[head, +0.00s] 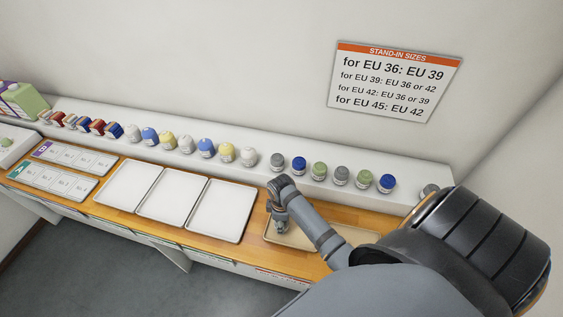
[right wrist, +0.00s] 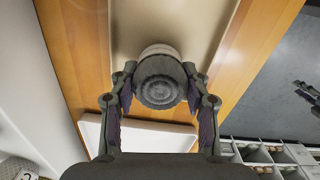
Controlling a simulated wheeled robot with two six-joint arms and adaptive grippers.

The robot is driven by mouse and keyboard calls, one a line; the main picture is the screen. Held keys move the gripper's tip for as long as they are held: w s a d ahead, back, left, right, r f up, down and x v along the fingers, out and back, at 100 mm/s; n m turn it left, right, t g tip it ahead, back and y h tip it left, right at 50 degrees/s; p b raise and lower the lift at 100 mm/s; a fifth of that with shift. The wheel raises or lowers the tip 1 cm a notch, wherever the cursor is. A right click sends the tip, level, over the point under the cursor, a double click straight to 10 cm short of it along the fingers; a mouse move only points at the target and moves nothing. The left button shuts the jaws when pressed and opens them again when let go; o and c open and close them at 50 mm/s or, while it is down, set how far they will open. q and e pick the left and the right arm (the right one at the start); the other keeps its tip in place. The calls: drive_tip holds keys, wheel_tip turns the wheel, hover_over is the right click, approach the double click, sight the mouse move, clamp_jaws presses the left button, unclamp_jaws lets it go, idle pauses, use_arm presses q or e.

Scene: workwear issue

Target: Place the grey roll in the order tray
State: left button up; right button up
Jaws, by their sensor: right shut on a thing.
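My right gripper (head: 280,227) is shut on the grey roll (right wrist: 159,85). In the right wrist view the roll's round grey end sits between the two fingers, with a paler part behind it. In the head view the gripper hides most of it. The gripper is over the left end of a shallow tan tray (head: 293,238), which looks like the order tray; it also shows in the right wrist view (right wrist: 190,25). I cannot tell whether the roll touches the tray. A dark part at the right edge of the right wrist view looks like my left gripper (right wrist: 306,92), partly cut off.
White trays (head: 222,211) lie left of the tan tray on the wooden counter. A white ledge (head: 262,172) behind carries a row of grey, green, blue, white and yellow rolls. Size cards (head: 75,157) lie at the left. A size sign (head: 394,82) hangs on the wall.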

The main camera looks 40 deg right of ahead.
drive_tip(key=o, duration=1.1)
drive_tip(key=shift+o, duration=0.2)
wheel_tip(320, 180, up, 11)
drive_tip(key=b, duration=0.2)
drive_tip(key=shift+b, duration=0.4)
drive_tip(key=shift+r, duration=0.55)
